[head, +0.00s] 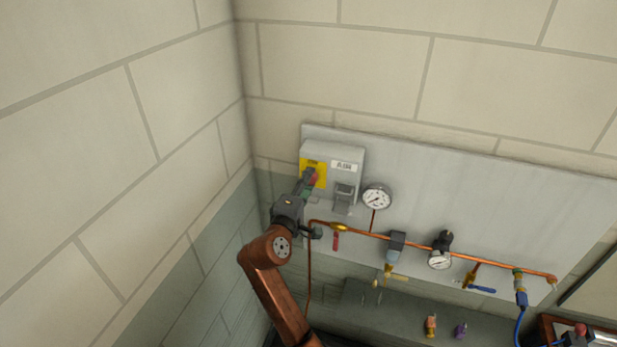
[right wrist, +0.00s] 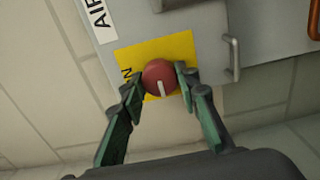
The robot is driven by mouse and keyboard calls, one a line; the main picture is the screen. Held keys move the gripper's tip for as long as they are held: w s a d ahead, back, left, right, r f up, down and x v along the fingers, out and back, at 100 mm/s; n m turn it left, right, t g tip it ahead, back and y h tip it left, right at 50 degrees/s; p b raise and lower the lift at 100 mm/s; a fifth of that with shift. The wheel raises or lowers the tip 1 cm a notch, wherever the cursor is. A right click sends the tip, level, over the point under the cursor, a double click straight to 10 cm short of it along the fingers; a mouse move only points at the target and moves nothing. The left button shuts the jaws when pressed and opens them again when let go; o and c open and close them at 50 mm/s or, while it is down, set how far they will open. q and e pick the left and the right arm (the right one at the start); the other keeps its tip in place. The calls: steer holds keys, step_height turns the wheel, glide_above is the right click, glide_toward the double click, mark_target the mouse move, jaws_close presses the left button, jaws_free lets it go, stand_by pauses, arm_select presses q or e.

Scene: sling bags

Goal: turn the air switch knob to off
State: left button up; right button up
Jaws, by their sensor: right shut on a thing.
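The air switch knob (right wrist: 160,77) is round and red with a pale pointer mark, on a yellow plate (right wrist: 178,47). In the head view the knob (head: 312,175) shows small on the grey switch box (head: 345,155) labelled AIR. My right gripper (right wrist: 159,82) has its green-padded fingers on both sides of the knob, shut on it. In the head view the right gripper (head: 309,184) reaches up to the box from below. The pointer mark points down in the wrist view; part of the plate's lettering is hidden by a finger. My left gripper is not in view.
Right of the knob are a grey latch (head: 344,193) and a round gauge (head: 377,198). The side wall (head: 215,165) is close on the left.

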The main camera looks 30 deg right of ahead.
stand_by(0.4)
steer(key=o, duration=1.2)
steer(key=shift+c, duration=0.2)
steer(key=v, duration=0.7)
steer(key=shift+a, duration=0.25)
steer(key=shift+f, duration=0.1)
